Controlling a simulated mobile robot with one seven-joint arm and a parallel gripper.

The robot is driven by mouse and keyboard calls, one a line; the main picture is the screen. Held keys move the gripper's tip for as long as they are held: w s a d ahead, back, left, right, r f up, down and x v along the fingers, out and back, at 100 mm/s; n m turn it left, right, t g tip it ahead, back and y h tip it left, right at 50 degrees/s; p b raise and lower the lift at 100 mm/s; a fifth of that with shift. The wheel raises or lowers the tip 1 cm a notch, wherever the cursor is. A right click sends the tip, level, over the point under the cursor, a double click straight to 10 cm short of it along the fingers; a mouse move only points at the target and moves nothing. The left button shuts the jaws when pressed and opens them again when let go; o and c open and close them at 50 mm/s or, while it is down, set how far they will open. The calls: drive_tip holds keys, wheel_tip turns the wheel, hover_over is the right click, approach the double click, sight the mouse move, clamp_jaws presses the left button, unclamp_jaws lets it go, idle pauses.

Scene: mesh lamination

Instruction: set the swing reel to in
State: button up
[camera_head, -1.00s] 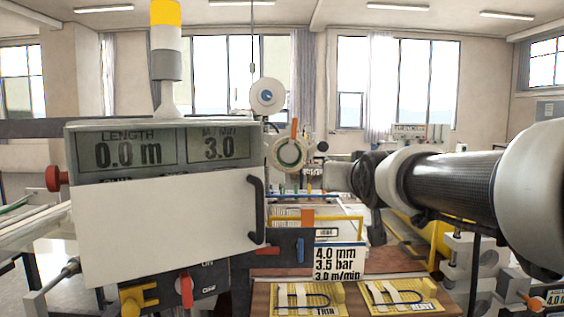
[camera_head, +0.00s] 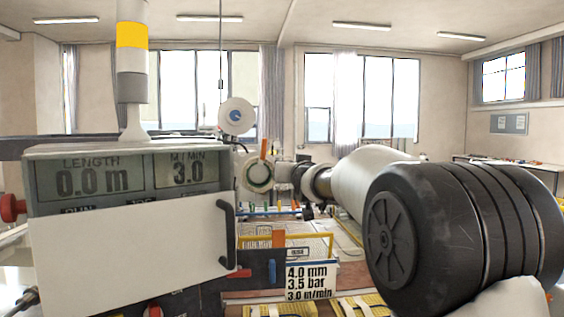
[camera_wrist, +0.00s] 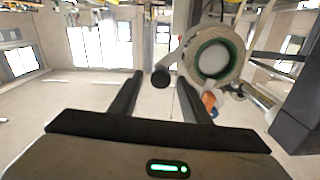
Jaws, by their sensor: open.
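A pale reel with a green ring (camera_head: 257,173), which appears to be the swing reel, stands behind the control box in the head view. It shows larger in the wrist view (camera_wrist: 213,60), right of my fingers. A black ball knob (camera_wrist: 160,78) appears between my fingertips in the wrist view; I cannot tell how far beyond them it is. My gripper (camera_wrist: 161,76) is open, with no contact visible. In the head view my arm reaches toward the reel from the right, and its fingers are hard to make out.
A control box with a white front panel (camera_head: 125,245) and a black handle (camera_head: 226,235) fills the left. A signal lamp (camera_head: 131,60) stands on it. A white disc with a blue centre (camera_head: 236,116) is above the reel. A settings sign (camera_head: 310,280) stands below. An orange part (camera_wrist: 209,103) is beside my right finger.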

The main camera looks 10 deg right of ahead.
drive_tip(key=shift+w, duration=1.6)
clamp_jaws()
